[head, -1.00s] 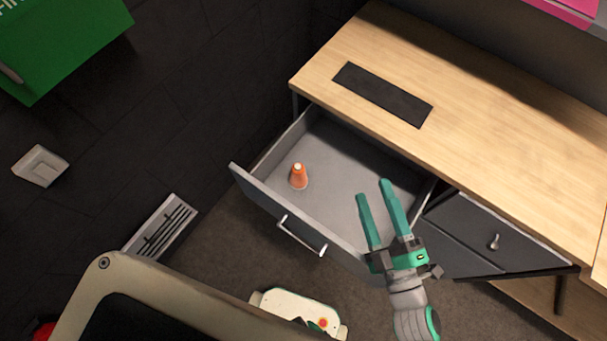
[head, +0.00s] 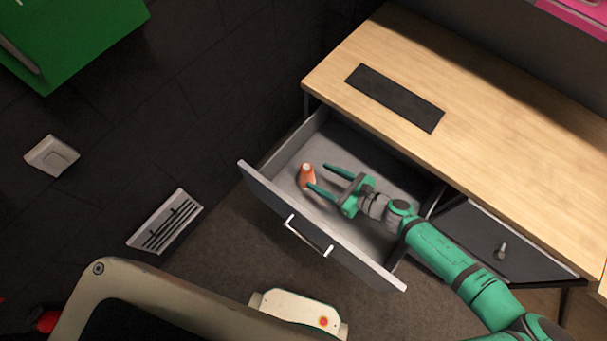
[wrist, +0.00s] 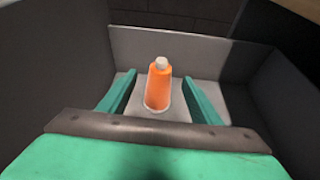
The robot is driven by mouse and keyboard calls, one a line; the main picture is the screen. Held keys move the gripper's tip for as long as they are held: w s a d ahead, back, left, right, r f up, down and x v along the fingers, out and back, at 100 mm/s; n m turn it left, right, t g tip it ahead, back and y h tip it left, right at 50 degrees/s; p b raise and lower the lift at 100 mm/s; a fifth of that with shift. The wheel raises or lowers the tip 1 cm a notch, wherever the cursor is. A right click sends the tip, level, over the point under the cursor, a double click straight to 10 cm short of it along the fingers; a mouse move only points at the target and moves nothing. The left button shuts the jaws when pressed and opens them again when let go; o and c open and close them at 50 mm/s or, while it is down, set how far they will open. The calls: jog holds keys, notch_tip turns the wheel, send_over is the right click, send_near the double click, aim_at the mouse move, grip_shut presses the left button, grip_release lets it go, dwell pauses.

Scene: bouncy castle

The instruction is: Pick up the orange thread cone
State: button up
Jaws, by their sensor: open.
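The orange thread cone (head: 306,176) with a pale top stands upright in the open grey drawer (head: 272,203), near its left end in the head view. In the wrist view the cone (wrist: 158,88) is straight ahead, between and slightly beyond my green fingers. My gripper (head: 318,178) is inside the drawer, with its fingers spread and pointing at the cone. In the wrist view my gripper (wrist: 157,92) is open, and a gap shows on each side of the cone. The lower finger hides a little of the cone's base in the head view.
The wooden desk top (head: 480,100) with a dark mat (head: 395,97) lies above and behind the drawer. The drawer's front panel with its handle (head: 308,236) and its side walls stand close around my gripper.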

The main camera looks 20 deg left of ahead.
aim_at(311, 173)
jog(key=shift+w+a+f+n, duration=0.1)
jog(key=shift+a+f+n, duration=0.15)
jog(key=shift+a+n, duration=0.1)
jog(key=x, duration=0.4)
jog(key=shift+a+f, duration=0.15)
jog(key=shift+a, duration=0.1)
jog(key=shift+x, duration=3.05)
jog(key=shift+w+f, duration=0.15)
jog(key=shift+f, duration=0.05)
jog(key=c, duration=1.2)
jog(key=shift+d, duration=0.1)
jog(key=shift+c, duration=0.2)
